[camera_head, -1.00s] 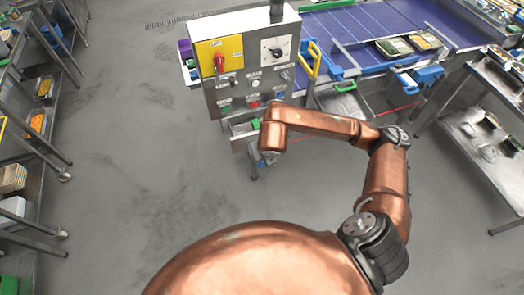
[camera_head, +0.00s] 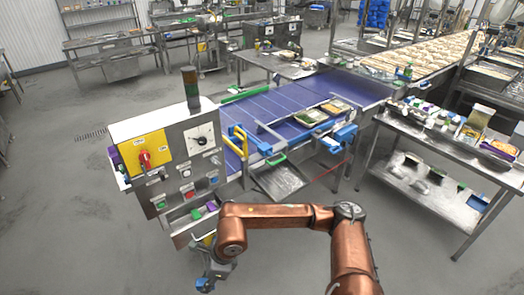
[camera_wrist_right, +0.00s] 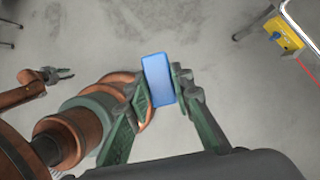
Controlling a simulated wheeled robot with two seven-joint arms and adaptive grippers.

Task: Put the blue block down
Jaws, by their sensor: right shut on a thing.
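The blue block (camera_wrist_right: 158,80) is held between the two green-grey fingers of my right gripper (camera_wrist_right: 160,88) in the right wrist view. Bare floor shows behind it. In the head view my right gripper (camera_head: 210,276) hangs low, below and in front of the control panel, with the blue block (camera_head: 204,285) at its tip, clear of any surface that I can see. My left gripper (camera_wrist_right: 55,75) shows small at the left of the wrist view, away from the block; its opening is too small to judge.
A metal control cabinet (camera_head: 180,165) stands just behind the right gripper. Its open tray (camera_head: 183,224) holds green and purple pieces. A blue conveyor (camera_head: 265,108) runs behind it with food trays (camera_head: 310,117). A steel table (camera_head: 445,140) stands at right. Floor at left is clear.

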